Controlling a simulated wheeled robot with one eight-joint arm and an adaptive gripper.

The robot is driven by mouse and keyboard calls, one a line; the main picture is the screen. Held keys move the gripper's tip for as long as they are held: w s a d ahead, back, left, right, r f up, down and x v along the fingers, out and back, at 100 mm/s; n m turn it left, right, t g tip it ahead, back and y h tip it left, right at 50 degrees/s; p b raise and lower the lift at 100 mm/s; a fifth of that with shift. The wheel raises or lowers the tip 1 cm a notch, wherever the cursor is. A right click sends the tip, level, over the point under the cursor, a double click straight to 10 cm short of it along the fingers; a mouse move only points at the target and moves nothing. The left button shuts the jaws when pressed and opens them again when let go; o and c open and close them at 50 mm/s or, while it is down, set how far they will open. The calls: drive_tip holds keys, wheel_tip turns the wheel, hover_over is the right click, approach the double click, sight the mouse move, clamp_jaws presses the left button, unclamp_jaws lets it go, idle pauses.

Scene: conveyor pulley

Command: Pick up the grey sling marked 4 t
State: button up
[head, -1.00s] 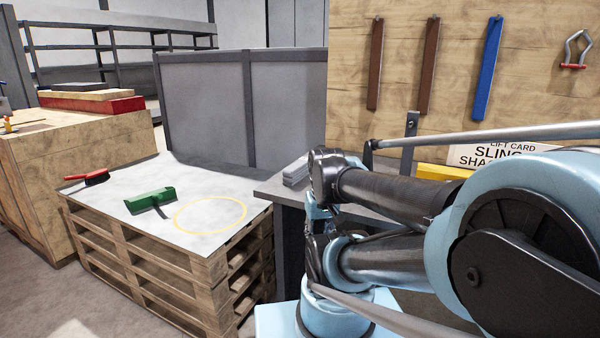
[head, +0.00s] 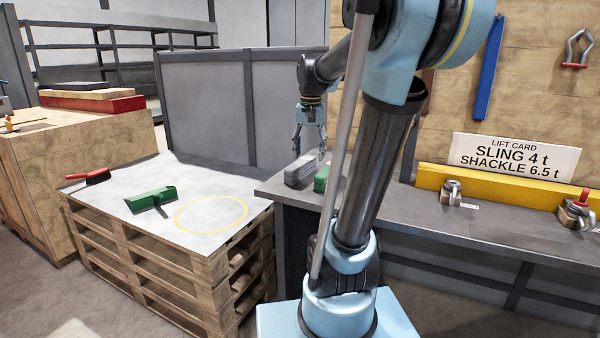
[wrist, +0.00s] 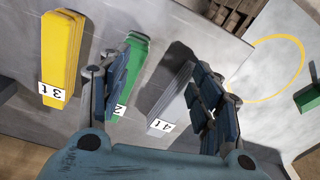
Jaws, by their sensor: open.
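The grey sling (wrist: 174,88) lies flat on the grey bench, with a white tag reading 4 t at one end. In the head view it is at the bench's left end (head: 300,170). My gripper (head: 309,148) is open and empty above that end of the bench. In the wrist view its fingers (wrist: 160,72) spread on either side, with the grey sling between them, nearer the right finger. A green sling (wrist: 133,68) lies beside it, partly hidden by the left finger. A yellow sling (wrist: 62,55) marked 3 t lies farther left.
The lift card (head: 515,157) reads sling 4 t, shackle 6.5 t. Shackles (head: 577,212) stand on the bench (head: 480,230) to the right. A pallet stack (head: 150,265) with a green object (head: 150,198) and a yellow ring stands left. A grey partition (head: 205,110) rises behind.

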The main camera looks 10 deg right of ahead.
sight(301, 162)
drive_tip(key=w+r+m, duration=0.2)
drive_tip(key=w+r, duration=0.1)
drive_tip(key=w, duration=0.4)
drive_tip(key=w+r+m, duration=0.1)
drive_tip(key=w+r, duration=0.1)
drive_tip(key=w, duration=0.6)
drive_tip(key=shift+g, duration=0.4)
wheel_tip(301, 162, down, 12)
drive_tip(key=shift+d+r, duration=0.1)
drive_tip(key=shift+r, duration=0.15)
drive_tip(key=shift+s+f, duration=0.15)
drive_tip(key=shift+f, duration=2.65)
drive_tip(key=shift+c, duration=0.3)
drive_tip(key=shift+a, duration=0.2)
clamp_jaws()
